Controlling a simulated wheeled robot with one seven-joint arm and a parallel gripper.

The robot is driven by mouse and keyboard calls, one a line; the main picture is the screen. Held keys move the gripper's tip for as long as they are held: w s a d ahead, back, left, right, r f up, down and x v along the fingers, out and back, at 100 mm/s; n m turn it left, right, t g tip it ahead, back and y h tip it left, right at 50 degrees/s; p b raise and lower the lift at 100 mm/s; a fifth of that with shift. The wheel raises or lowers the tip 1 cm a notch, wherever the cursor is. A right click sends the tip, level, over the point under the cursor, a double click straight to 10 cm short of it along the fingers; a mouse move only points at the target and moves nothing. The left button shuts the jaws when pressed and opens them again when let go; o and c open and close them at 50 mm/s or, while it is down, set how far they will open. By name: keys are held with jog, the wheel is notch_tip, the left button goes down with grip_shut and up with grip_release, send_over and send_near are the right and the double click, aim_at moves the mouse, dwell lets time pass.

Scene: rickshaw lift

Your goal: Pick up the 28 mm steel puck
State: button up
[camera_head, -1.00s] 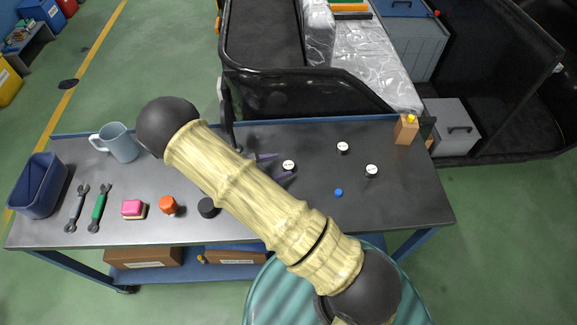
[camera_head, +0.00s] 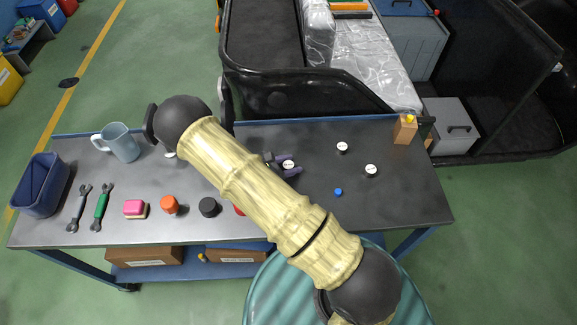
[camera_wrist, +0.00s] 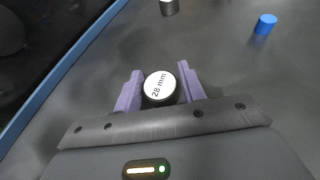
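The 28 mm steel puck (camera_wrist: 159,87), a short dark cylinder with a white top marked "28 mm", stands upright on the table. It also shows in the head view (camera_head: 288,165). My gripper (camera_wrist: 160,84) has its two purple fingers on either side of the puck, low near the tabletop. A thin gap seems to show between the puck and the right finger, so the fingers look open around it. My arm hides part of the gripper in the head view.
Two more white-topped pucks (camera_head: 343,147) (camera_head: 371,170) and a small blue cylinder (camera_head: 338,192) stand to the right. A wooden block (camera_head: 405,129) is at the far right. A mug (camera_head: 121,143), bin (camera_head: 40,185) and wrenches (camera_head: 101,207) are left. A black cart wall (camera_head: 300,92) borders the back.

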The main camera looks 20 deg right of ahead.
aim_at(289, 164)
jog(key=c, duration=0.7)
jog(key=shift+o, duration=0.2)
notch_tip(289, 164, up, 10)
jog(key=shift+r+b, duration=0.1)
jog(key=shift+b, duration=0.25)
